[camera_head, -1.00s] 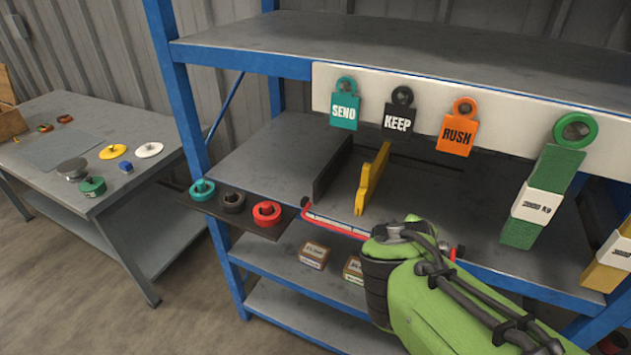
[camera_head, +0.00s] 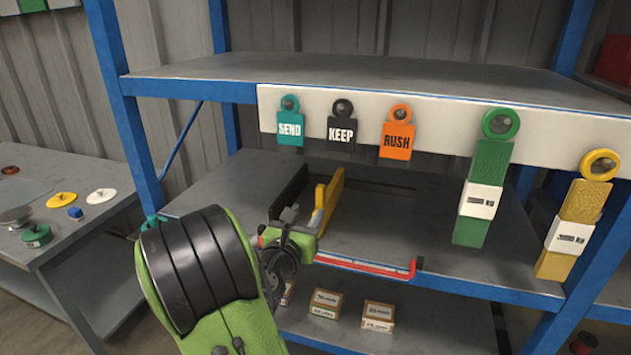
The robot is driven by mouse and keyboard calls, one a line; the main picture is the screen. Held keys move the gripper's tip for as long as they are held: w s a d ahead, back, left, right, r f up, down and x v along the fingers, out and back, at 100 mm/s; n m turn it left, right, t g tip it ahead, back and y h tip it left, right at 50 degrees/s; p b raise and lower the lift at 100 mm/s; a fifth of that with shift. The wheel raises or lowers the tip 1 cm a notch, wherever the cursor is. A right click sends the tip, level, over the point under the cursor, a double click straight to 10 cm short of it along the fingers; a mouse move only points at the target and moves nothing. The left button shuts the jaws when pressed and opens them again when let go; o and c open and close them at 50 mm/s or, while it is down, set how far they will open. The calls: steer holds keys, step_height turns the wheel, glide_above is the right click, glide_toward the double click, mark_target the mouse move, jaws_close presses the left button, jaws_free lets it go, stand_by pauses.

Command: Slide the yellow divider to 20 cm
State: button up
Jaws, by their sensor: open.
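The yellow divider (camera_head: 328,198) stands upright on the middle shelf, right of a black upright panel (camera_head: 291,190). A red-edged scale rail (camera_head: 368,265) runs along the shelf's front edge; its marks are too small to read. My gripper (camera_head: 291,214) is at the front left of the divider, by the left end of the rail. It is open, with nothing seen in it. The black panel's lower front is partly hidden behind my gripper. I cannot tell whether my gripper touches the divider.
SEND (camera_head: 290,128), KEEP (camera_head: 341,130) and RUSH (camera_head: 397,140) tags hang from the white board above. Green (camera_head: 483,190) and yellow (camera_head: 580,215) hanging tags are at right. The shelf right of the divider is clear. Small boxes (camera_head: 325,303) sit below.

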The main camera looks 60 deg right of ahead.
mark_target(323, 187)
steer(key=d, duration=0.4)
steer(key=w+d+p, duration=0.1)
steer(key=d, duration=0.3)
steer(key=w+d, duration=0.1)
steer(key=d, duration=0.3)
steer(key=shift+d+p, duration=0.2)
steer(key=shift+p, duration=0.1)
jaws_close()
steer(key=shift+s, duration=0.1)
